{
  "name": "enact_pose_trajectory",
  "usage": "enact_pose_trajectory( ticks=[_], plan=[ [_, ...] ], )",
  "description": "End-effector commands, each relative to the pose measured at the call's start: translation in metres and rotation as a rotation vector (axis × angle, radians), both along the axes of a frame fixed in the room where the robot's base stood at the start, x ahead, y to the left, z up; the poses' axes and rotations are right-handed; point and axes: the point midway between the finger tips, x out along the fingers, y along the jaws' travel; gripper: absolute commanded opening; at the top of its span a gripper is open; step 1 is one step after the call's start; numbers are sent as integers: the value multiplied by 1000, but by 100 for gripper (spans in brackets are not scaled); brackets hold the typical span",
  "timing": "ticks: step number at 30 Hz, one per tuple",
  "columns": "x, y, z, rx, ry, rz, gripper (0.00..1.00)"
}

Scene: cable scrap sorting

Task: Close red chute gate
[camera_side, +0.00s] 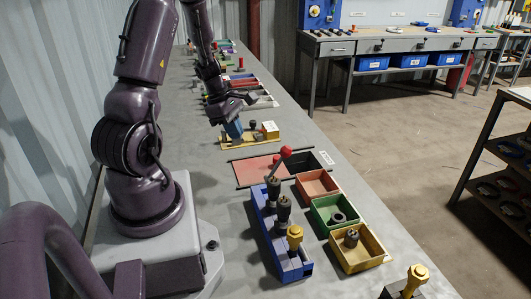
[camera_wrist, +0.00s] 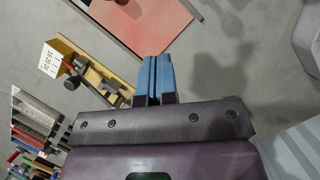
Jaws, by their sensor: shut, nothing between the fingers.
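A flat red panel (camera_side: 258,170), which looks like the chute gate, lies between dark rails on the bench in the side view. A dark opening (camera_side: 308,161) lies uncovered to its right. In the wrist view the red panel (camera_wrist: 145,22) shows at the top, beyond my fingertips. My gripper (camera_side: 235,130), with blue fingers (camera_wrist: 153,75), is shut and empty, apart from the panel, on its far side.
A yellow tray (camera_side: 240,141) with a white label and black knob is close beside my gripper. A blue rack (camera_side: 270,228) with black and yellow-topped pieces stands near the panel. Red (camera_side: 317,184), green (camera_side: 322,215) and yellow bins (camera_side: 374,251) line the right. Grey bench left of the panel is clear.

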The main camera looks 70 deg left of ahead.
Motion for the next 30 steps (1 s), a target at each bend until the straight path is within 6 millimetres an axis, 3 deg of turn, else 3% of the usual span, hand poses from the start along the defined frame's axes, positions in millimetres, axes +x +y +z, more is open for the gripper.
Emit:
enact_pose_trajectory(
  ticks=[1,3,7,14,26,30],
  plan=[
    [0,12,-9,-17,9,133,0],
    [8,23,-5,-18,-6,266,0],
    [13,29,-3,-35,-12,398,0],
    [19,26,-21,-48,-4,423,0],
    [49,17,-98,-48,-4,419,0],
    [72,12,-95,-42,-8,411,0]
  ],
)
